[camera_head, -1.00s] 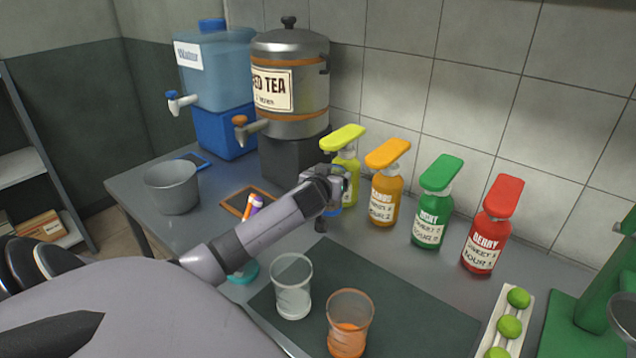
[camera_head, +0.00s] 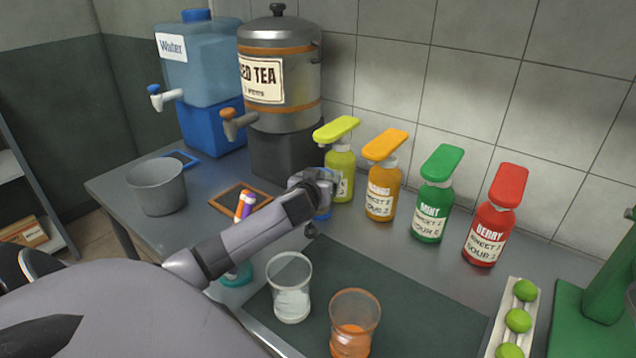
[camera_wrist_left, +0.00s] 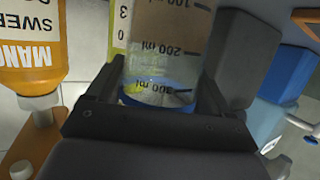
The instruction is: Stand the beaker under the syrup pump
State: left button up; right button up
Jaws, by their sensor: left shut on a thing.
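My left gripper (camera_head: 322,190) is shut around a clear beaker (camera_wrist_left: 165,45) with ml marks and a blue band. In the left wrist view, its two fingers (camera_wrist_left: 160,98) flank the beaker. In the head view the gripper hides most of the beaker; a bit of blue shows beside it. The gripper is just in front of the yellow-green syrup pump bottle (camera_head: 341,175). An orange mango bottle (camera_head: 382,192), a green mint bottle (camera_head: 433,205) and a red berry bottle (camera_head: 487,235) stand to its right. The orange bottle also shows in the left wrist view (camera_wrist_left: 32,45). My right gripper is not in view.
A clear glass (camera_head: 290,285) and an orange-filled glass (camera_head: 354,322) stand on or by the dark mat (camera_head: 420,300). The tea urn (camera_head: 278,70), water dispenser (camera_head: 200,65) and grey pot (camera_head: 157,187) stand left. Limes (camera_head: 518,320) and a green stand (camera_head: 600,280) are right.

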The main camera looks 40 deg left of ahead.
pick_arm(q)
jog(key=o, duration=1.5)
jog(key=shift+r, duration=0.1)
jog(key=v, duration=0.7)
jog(key=shift+s, duration=0.25)
jog(key=shift+d+r, duration=0.1)
jog(key=shift+d, duration=0.05)
